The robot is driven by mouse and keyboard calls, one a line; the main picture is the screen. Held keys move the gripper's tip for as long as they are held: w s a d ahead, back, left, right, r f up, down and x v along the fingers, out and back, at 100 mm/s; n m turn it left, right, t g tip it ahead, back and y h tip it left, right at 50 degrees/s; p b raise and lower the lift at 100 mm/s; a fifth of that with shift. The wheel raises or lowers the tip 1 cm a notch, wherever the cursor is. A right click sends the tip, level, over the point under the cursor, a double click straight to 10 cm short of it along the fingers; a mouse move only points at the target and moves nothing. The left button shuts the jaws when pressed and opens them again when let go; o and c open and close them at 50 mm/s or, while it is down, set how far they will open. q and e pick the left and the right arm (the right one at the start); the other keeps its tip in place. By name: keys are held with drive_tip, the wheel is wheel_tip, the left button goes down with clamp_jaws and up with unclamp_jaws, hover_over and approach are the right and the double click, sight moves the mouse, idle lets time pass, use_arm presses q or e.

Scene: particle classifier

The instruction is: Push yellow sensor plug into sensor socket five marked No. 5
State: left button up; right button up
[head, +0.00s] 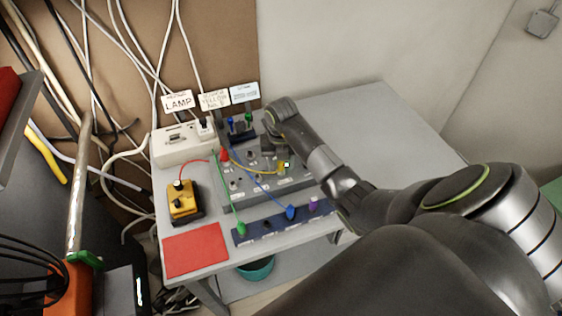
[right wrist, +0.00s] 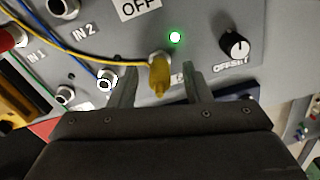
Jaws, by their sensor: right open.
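The yellow sensor plug (right wrist: 159,78) stands in or at a metal-ringed socket on the grey panel (right wrist: 215,70); the wrist view does not show how deep it sits. A yellow cable runs from it to the left. My right gripper (right wrist: 158,92) is open, with one finger on each side of the plug, and a gap shows on both sides. In the head view the plug (head: 282,168) shows beside my right gripper (head: 273,150). The label by its socket is mostly hidden, and I cannot read a No. 5 mark. My left gripper is not in view.
A green lamp (right wrist: 175,37) is lit above the plug, and an OFFSET knob (right wrist: 236,46) is to its right. Blue strip (head: 270,227) with green, blue and purple plugs lies in front. A yellow box (head: 185,208) and red mat (head: 196,250) are left. The table's right side is clear.

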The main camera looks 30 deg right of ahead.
wheel_tip(320, 180, up, 6)
drive_tip(key=shift+w+r+b, duration=0.1)
drive_tip(key=shift+r+b, duration=0.05)
drive_tip(key=shift+b, duration=0.45)
wheel_tip(320, 180, up, 11)
drive_tip(key=p, duration=1.1)
drive_tip(key=shift+p, duration=0.3)
